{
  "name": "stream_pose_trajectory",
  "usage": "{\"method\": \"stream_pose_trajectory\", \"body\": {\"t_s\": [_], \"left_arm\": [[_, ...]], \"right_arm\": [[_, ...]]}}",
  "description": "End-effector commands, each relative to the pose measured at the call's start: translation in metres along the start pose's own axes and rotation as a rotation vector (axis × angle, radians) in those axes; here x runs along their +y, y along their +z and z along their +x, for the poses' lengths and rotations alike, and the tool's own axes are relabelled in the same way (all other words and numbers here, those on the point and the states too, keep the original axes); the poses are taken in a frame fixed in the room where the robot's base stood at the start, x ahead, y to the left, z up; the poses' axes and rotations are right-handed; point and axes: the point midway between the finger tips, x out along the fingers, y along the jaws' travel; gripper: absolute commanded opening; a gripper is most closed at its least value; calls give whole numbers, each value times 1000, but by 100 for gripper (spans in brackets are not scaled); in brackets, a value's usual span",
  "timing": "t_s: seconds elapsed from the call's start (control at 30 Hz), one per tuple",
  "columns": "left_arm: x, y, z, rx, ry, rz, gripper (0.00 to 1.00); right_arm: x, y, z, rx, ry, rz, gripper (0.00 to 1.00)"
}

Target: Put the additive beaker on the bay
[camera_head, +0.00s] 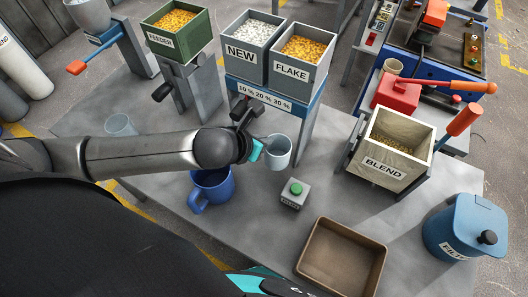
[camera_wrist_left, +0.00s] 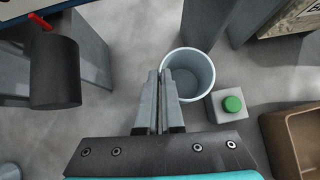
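A pale blue-grey beaker (camera_head: 279,153) stands upright at the middle of the table; I take it for the additive beaker. It also shows in the left wrist view (camera_wrist_left: 196,75), where I look down into it. My left gripper (camera_head: 257,149) is at its left side. In the left wrist view, the fingertips (camera_wrist_left: 167,76) are close together with the beaker's left wall at their tips, shut on it. I cannot tell whether its base touches the table. No place marked as the bay is readable. My right gripper is not in view.
A blue mug (camera_head: 211,188) stands beneath my left forearm. A green-button box (camera_head: 292,193) and a brown tray (camera_head: 342,258) are to the right and front. The BLEND bin (camera_head: 388,157), FILTER can (camera_head: 463,228) and NEW/FLAKE hoppers (camera_head: 272,88) surround them. Another clear beaker (camera_head: 120,125) stands left.

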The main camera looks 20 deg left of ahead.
Motion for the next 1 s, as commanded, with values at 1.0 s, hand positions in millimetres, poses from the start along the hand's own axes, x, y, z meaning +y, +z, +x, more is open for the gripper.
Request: {"method": "stream_pose_trajectory", "body": {"t_s": [1.0], "left_arm": [[0, -39, 45, 1, -1, 1, 19]], "right_arm": [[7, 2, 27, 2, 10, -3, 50]]}}
